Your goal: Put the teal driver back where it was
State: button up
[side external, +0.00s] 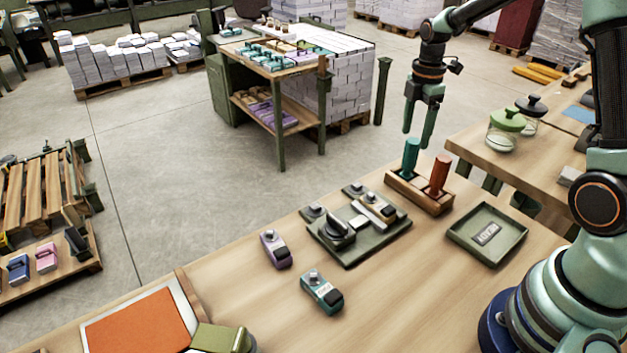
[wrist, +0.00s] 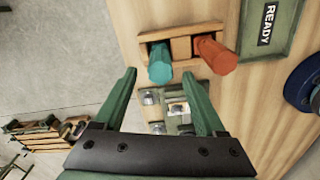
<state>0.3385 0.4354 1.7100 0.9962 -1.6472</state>
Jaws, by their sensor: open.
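The teal driver (side external: 411,157) stands upright in the left slot of a wooden two-slot holder (side external: 437,204). An orange driver (side external: 440,175) stands in the slot to its right. In the wrist view the teal driver (wrist: 160,66) and the orange driver (wrist: 214,56) show from above in the holder (wrist: 181,49). My gripper (side external: 417,140) points down just above the teal driver, its fingers apart. In the wrist view my gripper (wrist: 164,102) is open and empty, with the teal driver beyond its fingertips. The driver's lower part is hidden in the holder.
A dark green tray (side external: 359,248) with metal parts lies left of the holder. A green tray (side external: 457,233) marked READY is to the right. A purple device (side external: 275,249) and a teal device (side external: 321,292) sit in front. The table's near middle is bare.

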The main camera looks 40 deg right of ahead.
notch_tip(320, 180, up, 3)
jog(key=shift+f, duration=0.1)
jog(key=s+a+r+m+t, duration=0.5)
jog(key=s+a+r+m, duration=0.4)
jog(key=s+a+m, duration=0.3)
jog(key=a+m, duration=0.2)
jog(key=m, duration=0.1)
jog(key=shift+s+a+t, duration=0.25)
jog(key=shift+s+t, duration=0.05)
jog(key=shift+s, duration=0.05)
jog(key=shift+r, duration=0.15)
jog(key=shift+c, duration=0.3)
